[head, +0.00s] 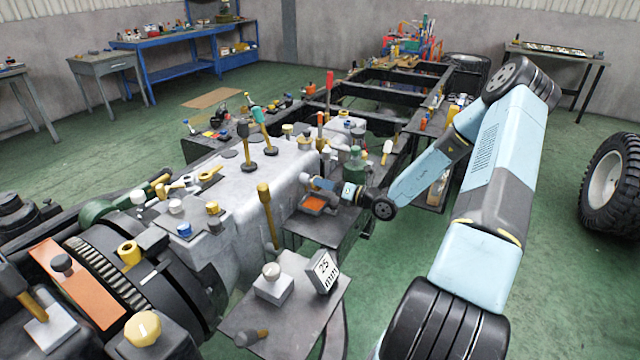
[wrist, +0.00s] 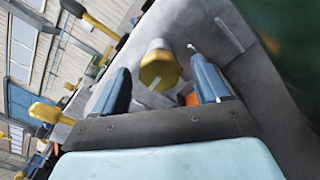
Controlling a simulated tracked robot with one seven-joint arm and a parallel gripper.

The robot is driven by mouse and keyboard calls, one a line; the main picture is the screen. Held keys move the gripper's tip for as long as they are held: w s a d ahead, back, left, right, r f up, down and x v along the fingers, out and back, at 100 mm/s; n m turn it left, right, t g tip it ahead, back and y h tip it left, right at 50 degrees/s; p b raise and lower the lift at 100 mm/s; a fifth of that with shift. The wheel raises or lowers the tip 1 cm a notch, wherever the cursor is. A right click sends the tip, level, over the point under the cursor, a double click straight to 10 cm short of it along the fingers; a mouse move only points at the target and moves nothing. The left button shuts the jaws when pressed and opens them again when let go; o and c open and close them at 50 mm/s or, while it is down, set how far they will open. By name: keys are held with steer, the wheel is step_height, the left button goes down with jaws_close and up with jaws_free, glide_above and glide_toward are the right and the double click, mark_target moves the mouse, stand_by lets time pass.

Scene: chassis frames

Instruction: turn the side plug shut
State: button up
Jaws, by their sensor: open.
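The side plug (wrist: 158,68) is a round yellow knob with a pale line across its face. It sticks out from the grey housing (wrist: 200,25) in the wrist view. My gripper (wrist: 160,64) is open, with one blue finger on each side of the plug and a visible gap on both sides. How far the fingertips reach along the plug is hard to tell. In the head view my gripper (head: 318,184) is at the right side of the grey housing (head: 290,190), and I cannot make out the plug there.
A dark plate with an orange patch (head: 313,204) lies just below my gripper. A yellow-handled hammer (head: 266,205) leans on the housing. Green floor to the right is mostly free.

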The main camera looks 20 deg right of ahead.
steer(key=shift+x, duration=1.35)
steer(key=c, duration=0.9)
steer(key=shift+m, duration=0.7)
steer(key=shift+c, duration=0.2)
steer(key=o, duration=0.9)
steer(key=shift+o, duration=0.2)
